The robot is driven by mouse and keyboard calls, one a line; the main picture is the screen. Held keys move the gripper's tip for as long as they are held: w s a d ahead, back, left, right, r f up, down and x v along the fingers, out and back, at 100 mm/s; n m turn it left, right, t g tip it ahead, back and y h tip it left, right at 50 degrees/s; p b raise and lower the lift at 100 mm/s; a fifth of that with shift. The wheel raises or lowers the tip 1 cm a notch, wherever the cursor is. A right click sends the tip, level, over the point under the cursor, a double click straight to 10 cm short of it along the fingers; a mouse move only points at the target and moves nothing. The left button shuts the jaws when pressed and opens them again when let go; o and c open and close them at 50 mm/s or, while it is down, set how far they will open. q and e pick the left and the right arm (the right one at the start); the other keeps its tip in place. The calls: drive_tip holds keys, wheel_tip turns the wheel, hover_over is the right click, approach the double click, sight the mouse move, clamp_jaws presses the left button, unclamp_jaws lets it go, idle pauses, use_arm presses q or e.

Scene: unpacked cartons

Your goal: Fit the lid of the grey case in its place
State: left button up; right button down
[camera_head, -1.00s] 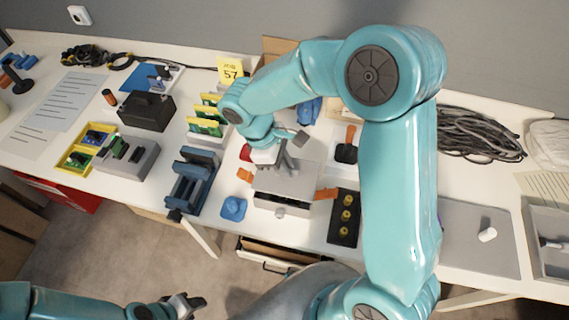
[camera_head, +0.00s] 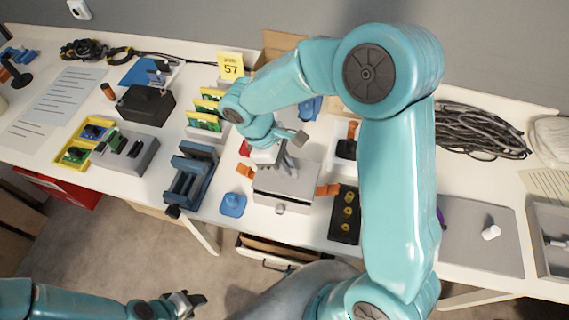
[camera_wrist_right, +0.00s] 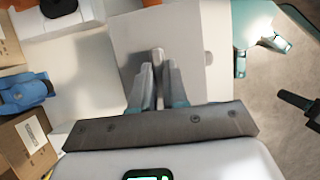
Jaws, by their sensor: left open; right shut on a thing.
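The grey case (camera_head: 282,200) stands at the front of the table, with an orange clip at its left (camera_head: 245,172) and another at its right (camera_head: 328,190). Its flat light-grey lid (camera_head: 303,177) lies over its top. Whether the lid is fully seated I cannot tell. My right gripper (camera_head: 284,168) is shut on the lid's raised handle from above. The right wrist view shows my fingers (camera_wrist_right: 159,72) on the handle and the lid plate (camera_wrist_right: 135,35) around them. My left gripper (camera_head: 190,302) is open and empty, in front of the table at lower left.
A blue vise-like stand (camera_head: 190,178) and a small blue piece (camera_head: 233,204) are left of the case. A black tray with yellow pieces (camera_head: 345,214) is close on its right. Another grey box (camera_head: 133,155) holds green boards. My right arm hides part of the table.

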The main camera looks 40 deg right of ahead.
drive_tip(key=shift+f, duration=0.15)
drive_tip(key=shift+f+b, duration=1)
drive_tip(key=shift+f, duration=0.15)
drive_tip(key=c, duration=1.1)
unclamp_jaws()
drive_tip(key=shift+o, duration=0.2)
drive_tip(key=shift+r, duration=0.15)
drive_tip(key=p+v, duration=0.1)
drive_tip(key=v, duration=1.5)
drive_tip(key=shift+p, duration=0.3)
drive_tip(key=shift+a, duration=0.15)
